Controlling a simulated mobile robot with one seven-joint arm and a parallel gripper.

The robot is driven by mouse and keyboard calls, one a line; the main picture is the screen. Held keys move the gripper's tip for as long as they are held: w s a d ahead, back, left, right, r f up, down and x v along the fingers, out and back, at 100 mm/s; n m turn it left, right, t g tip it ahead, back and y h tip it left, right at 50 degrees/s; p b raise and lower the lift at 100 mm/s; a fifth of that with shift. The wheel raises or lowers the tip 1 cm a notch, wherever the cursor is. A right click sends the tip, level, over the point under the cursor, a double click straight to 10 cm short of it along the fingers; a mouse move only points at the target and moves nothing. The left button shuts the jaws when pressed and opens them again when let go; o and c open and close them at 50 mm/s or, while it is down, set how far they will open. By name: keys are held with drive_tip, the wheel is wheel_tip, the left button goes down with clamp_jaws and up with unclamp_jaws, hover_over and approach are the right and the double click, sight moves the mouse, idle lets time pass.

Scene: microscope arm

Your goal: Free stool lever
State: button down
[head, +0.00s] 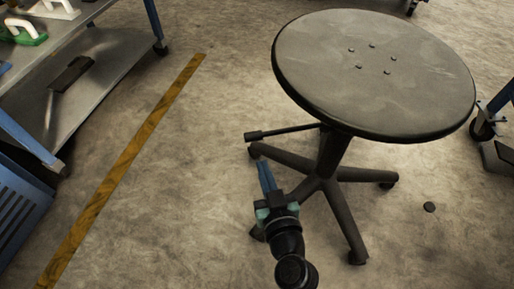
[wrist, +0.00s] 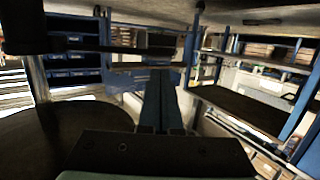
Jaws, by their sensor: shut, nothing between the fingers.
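The stool (head: 375,75) stands upright with a round dark seat on a column and a wheeled base. Its lever (head: 290,130) sticks out to the left under the seat and ends in a thicker black grip (head: 253,136). My gripper (head: 263,168) is shut and empty, its blue fingers pointing at the lever from the near side, apart from it in the picture. In the wrist view, which looks upside down, my fingers (wrist: 160,80) are together. A dark bar that looks like the lever (wrist: 110,48) crosses just beyond their tips. Whether they touch is unclear.
A metal shelf cart (head: 100,75) stands at the upper left, with a blue slatted box (head: 22,215) below it. A yellow floor stripe (head: 120,170) runs between it and the stool. Another wheeled frame (head: 490,120) is at the right edge. The floor left of my gripper is clear.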

sight(255, 139)
drive_tip(key=b+x, duration=0.1)
drive_tip(key=x, duration=0.6)
drive_tip(key=shift+w, duration=0.25)
drive_tip(key=shift+w, duration=0.1)
